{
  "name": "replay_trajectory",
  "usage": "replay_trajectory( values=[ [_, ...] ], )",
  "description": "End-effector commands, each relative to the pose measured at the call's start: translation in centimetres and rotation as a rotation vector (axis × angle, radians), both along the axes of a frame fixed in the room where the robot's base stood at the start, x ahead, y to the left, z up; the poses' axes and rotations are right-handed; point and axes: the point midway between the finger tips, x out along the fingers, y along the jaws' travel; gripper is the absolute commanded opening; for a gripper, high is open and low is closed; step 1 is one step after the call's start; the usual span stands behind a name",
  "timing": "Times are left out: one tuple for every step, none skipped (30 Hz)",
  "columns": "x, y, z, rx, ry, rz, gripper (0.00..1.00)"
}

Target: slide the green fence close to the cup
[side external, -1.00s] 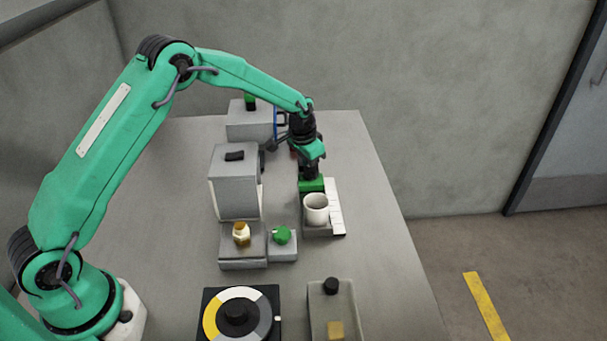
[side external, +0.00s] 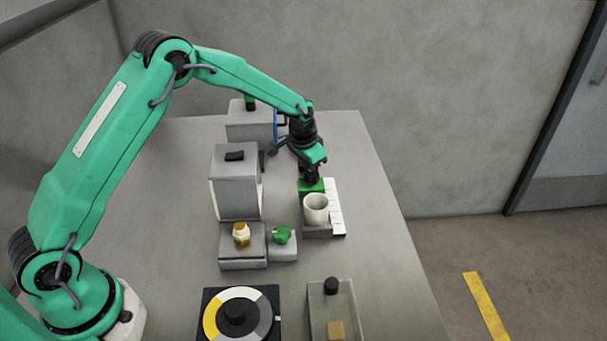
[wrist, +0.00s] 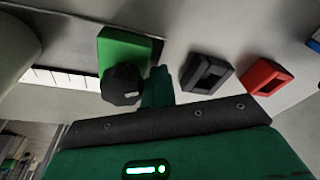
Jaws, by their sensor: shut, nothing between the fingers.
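The green fence (side external: 311,186) stands on a narrow grey track just behind the white cup (side external: 316,209), with little or no gap visible between them. In the wrist view the fence (wrist: 124,46) is a green block with a black knob (wrist: 122,85) on its near side, and the cup (wrist: 18,48) shows at the left edge. My gripper (side external: 313,177) is shut and empty, its tips at the far side of the fence. In the wrist view the gripper (wrist: 158,88) is beside the knob; I cannot tell whether it touches.
A white scale strip (side external: 335,206) runs along the track's right side. A grey machine (side external: 235,182) with a green knob (side external: 281,235) stands left of it. A black block (wrist: 207,73) and a red block (wrist: 265,77) lie near my gripper. A dial (side external: 237,314) and tray (side external: 332,310) are in front.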

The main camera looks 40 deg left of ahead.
Motion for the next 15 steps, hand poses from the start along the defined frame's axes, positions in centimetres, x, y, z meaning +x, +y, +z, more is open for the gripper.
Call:
replay_trajectory(
  values=[
    [-0.21, -0.41, -0.11, 0.000, 0.004, -0.005, 0.00],
    [-0.26, -0.45, -0.11, 0.000, 0.004, -0.005, 0.00],
    [-0.32, -0.49, -0.12, -0.001, 0.005, -0.005, 0.00],
    [-0.36, -0.52, -0.12, -0.001, 0.005, -0.005, 0.00],
    [-0.40, -0.55, -0.13, -0.001, 0.006, -0.005, 0.00],
    [-0.45, -0.60, -0.13, -0.001, 0.006, -0.005, 0.00],
    [-0.49, -0.63, -0.12, -0.001, 0.006, -0.005, 0.00],
    [-0.53, -0.66, -0.12, -0.001, 0.006, -0.004, 0.00],
    [-0.58, -0.70, -0.13, -0.002, 0.006, -0.004, 0.00],
    [-0.62, -0.73, -0.13, -0.002, 0.006, -0.004, 0.00],
    [-0.66, -0.76, -0.13, -0.002, 0.006, -0.004, 0.00],
    [-0.72, -0.81, -0.14, -0.002, 0.006, -0.004, 0.00],
    [-0.76, -0.84, -0.14, -0.002, 0.006, -0.004, 0.00],
    [-0.80, -0.88, -0.14, -0.002, 0.006, -0.004, 0.00],
    [-0.85, -0.93, -0.15, -0.002, 0.007, -0.004, 0.00]
  ],
)
